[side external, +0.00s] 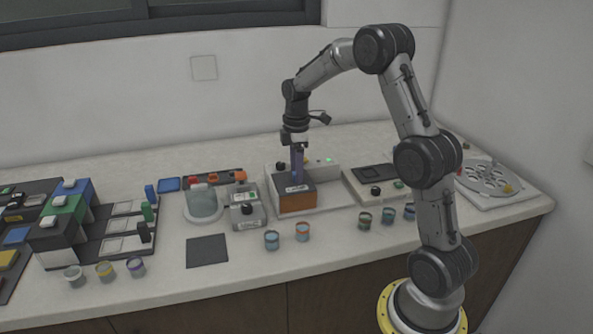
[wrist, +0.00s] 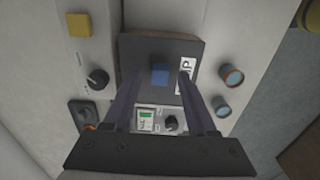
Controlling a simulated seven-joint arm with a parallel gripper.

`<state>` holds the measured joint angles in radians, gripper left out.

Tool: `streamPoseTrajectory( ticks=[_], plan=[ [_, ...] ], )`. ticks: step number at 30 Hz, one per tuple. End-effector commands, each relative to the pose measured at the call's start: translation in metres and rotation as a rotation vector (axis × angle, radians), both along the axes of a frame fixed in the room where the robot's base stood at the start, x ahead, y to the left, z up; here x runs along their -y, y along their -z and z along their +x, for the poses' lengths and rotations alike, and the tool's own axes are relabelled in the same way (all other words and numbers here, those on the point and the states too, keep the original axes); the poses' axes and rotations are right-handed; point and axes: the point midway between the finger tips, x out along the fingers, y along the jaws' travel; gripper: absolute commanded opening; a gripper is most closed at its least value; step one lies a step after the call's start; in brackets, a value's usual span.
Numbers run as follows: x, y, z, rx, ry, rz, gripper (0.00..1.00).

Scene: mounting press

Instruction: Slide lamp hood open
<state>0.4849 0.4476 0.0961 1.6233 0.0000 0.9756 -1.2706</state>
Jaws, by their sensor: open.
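The lamp hood (side external: 297,200) is a box with a dark top and an orange-brown front, on a pale machine base in the side view. In the wrist view its dark top (wrist: 140,52) carries a blue handle (wrist: 159,74) and a white label, partly hidden by a finger. My gripper (side external: 297,178) points down over the hood, fingers low near its top. In the wrist view the open fingers (wrist: 160,80) stand on either side of the blue handle, with gaps visible. I cannot tell how far down the handle they reach.
A small box with a dial (side external: 247,208) stands just left of the hood, beside a glass beaker (side external: 203,203). Two cups (side external: 272,240) (side external: 302,231) stand in front. A flat unit with knobs (side external: 375,185) is to the right. A dark mat (side external: 207,250) lies front left.

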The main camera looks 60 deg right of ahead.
Motion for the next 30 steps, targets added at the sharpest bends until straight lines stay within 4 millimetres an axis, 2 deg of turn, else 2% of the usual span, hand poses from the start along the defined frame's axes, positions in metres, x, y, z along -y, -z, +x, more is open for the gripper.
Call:
streamPoseTrajectory(
  ticks=[11,14,21,30],
  plan=[
    [0.0001,0.0064,0.0001,0.001,0.000,-0.001,0.57],
    [0.0001,0.0063,0.0001,0.001,0.000,-0.001,0.43],
    [0.0001,0.0062,0.0001,0.001,0.000,-0.001,0.00],
    [0.0001,0.0060,0.0001,0.001,0.000,-0.001,0.00]
  ],
)
